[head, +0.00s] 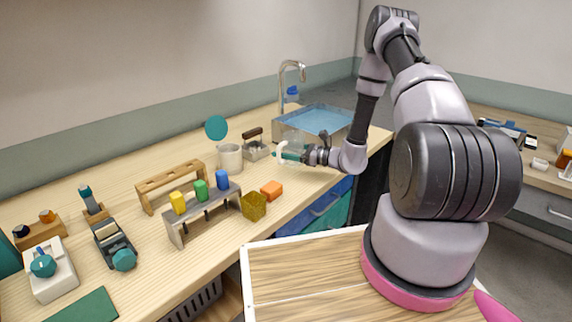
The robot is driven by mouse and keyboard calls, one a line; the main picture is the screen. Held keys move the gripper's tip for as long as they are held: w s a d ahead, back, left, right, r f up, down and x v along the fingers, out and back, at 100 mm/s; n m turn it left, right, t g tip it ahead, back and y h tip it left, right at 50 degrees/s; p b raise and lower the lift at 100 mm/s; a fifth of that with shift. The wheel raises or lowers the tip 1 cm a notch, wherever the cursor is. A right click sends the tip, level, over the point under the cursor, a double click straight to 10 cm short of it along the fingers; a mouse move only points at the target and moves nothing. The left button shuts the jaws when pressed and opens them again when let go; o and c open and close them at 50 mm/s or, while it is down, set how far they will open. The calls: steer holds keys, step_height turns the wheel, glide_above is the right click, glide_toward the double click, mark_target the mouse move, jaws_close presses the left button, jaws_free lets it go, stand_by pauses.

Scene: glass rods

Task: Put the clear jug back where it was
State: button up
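The clear jug (295,138) shows faintly as a see-through shape on the counter, in front of the sink, right at the end of my arm. It is small and hard to make out. My gripper (284,153) reaches in from the right at the jug, low over the counter, with a pale curved part and a teal part at its tip. Jug and gripper overlap in the head view. I cannot tell whether the fingers are closed on the jug or only beside it.
A sink (318,119) with a tap (291,72) lies behind. A whitish beaker (230,159) and a metal box with a dark handle (256,149) stand left of my gripper.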

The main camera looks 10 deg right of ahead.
mark_target(285, 161)
steer(key=shift+f, duration=2.3)
steer(key=shift+f, duration=0.15)
steer(key=o, duration=1.3)
